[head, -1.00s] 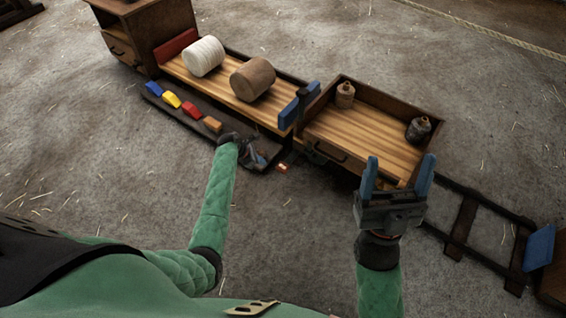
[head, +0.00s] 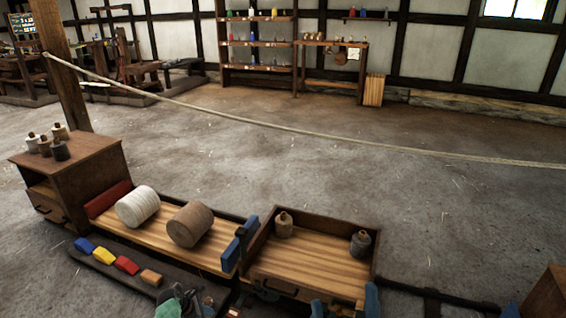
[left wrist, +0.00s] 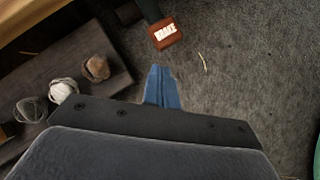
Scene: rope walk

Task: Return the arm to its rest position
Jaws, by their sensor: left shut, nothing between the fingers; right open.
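My left gripper (head: 192,302) shows only in part at the bottom edge of the head view, beside the front of the dark low tray. In the left wrist view its blue fingers (left wrist: 162,88) are together with nothing between them. A red-brown block marked BRAKE (left wrist: 165,35) on a dark lever is just beyond the fingertips, apart from them in the picture. My right gripper (head: 343,304) is at the bottom edge of the head view, its two blue fingertips spread apart at the front right of the wooden tray. The rest of both arms is out of view.
A wooden bed (head: 124,230) carries a white and a brown spool. The wooden tray (head: 300,268) holds two small bottles. The dark low tray (head: 100,262) holds coloured blocks. A cabinet (head: 88,170) stands left. A rope (head: 270,124) crosses behind; open floor lies beyond.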

